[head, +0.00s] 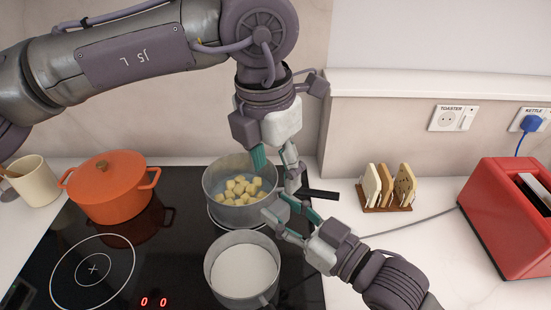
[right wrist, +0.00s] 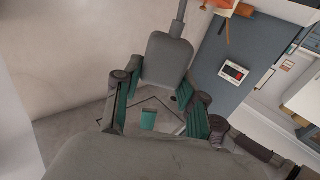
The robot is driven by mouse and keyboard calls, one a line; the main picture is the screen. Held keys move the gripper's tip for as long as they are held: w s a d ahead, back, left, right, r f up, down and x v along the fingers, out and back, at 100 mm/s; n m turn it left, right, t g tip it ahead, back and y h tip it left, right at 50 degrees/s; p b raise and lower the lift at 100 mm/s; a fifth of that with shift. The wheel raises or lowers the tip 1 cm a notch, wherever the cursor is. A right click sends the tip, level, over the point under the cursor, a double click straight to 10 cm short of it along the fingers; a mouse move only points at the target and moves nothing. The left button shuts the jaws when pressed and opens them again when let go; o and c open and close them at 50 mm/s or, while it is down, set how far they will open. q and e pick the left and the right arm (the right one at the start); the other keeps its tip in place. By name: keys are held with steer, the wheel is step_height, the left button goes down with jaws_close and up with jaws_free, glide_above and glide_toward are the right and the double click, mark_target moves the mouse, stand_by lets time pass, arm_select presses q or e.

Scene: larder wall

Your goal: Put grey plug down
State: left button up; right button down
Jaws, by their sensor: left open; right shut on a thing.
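My right gripper (head: 275,206) is between the two pans and the toaster, close to the rear pan's right side. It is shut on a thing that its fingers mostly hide. A grey cable (head: 428,219) runs from the red toaster (head: 508,215) behind this gripper's wrist. The grey plug cannot be made out clearly in the head view. In the right wrist view the gripper (right wrist: 158,118) shows its teal pads, but I cannot clearly tell the plug's outline. My left gripper (head: 276,172) is open above the rear pan's right edge.
The rear pan (head: 213,207) holds pale chunks; the front pan (head: 212,280) holds white liquid. An orange pot (head: 105,195) stands left on the black hob. A toast rack (head: 386,208) stands on the counter. The toaster socket (head: 447,118) is empty; a blue plug (head: 531,123) fills the kettle socket.

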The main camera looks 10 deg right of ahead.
mark_target(280, 207)
arm_select(q)
steer(key=f, duration=0.7)
steer(key=d+f, duration=0.1)
steer(key=f, duration=0.2)
steer(key=shift+w+d+f, duration=0.1)
steer(key=shift+w+f, duration=0.25)
jaws_close()
arm_select(e)
steer(key=c, duration=0.6)
jaws_free()
